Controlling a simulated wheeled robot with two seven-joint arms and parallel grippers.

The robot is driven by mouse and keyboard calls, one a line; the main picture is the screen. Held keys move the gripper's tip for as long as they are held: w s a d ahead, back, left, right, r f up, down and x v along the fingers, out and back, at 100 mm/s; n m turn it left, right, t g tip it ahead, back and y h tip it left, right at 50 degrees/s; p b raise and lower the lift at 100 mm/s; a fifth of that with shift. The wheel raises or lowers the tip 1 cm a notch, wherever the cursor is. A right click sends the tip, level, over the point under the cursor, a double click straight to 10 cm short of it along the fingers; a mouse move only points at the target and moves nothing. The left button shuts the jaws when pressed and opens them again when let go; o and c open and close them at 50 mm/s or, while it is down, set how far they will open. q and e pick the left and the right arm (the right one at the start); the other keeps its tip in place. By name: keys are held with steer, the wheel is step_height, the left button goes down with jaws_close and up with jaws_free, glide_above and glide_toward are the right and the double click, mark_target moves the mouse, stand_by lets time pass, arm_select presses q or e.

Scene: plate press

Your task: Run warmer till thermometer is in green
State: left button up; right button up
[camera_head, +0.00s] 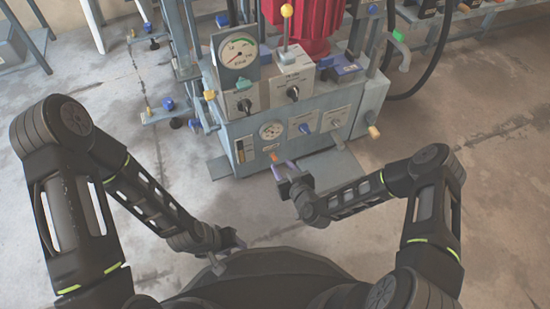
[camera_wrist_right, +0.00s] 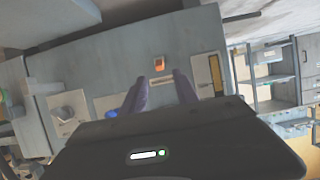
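A small round dial (camera_head: 271,130) sits on the front of the grey machine; its needle and colours are too small to read. An orange button (camera_head: 274,156) is low on the front and also shows in the right wrist view (camera_wrist_right: 158,64). A blue knob (camera_head: 304,128) is to the right of the dial. My right gripper (camera_head: 284,170) is open and empty, its fingertips just in front of and below the orange button, with a gap between them. My left gripper (camera_head: 230,252) hangs low, away from the machine, apparently open and empty.
A yellow sight glass (camera_head: 244,149) is left of the orange button. Black knobs and a yellow-topped lever (camera_head: 286,11) are on top. A plate (camera_head: 325,174) lies before the machine.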

mark_target(276, 159)
steer(key=b+x, duration=0.3)
steer(key=x, duration=0.3)
steer(key=shift+f, duration=0.25)
steer(key=shift+w+a, duration=0.15)
steer(key=shift+w, duration=0.15)
steer(key=shift+c, duration=0.4)
jaws_close()
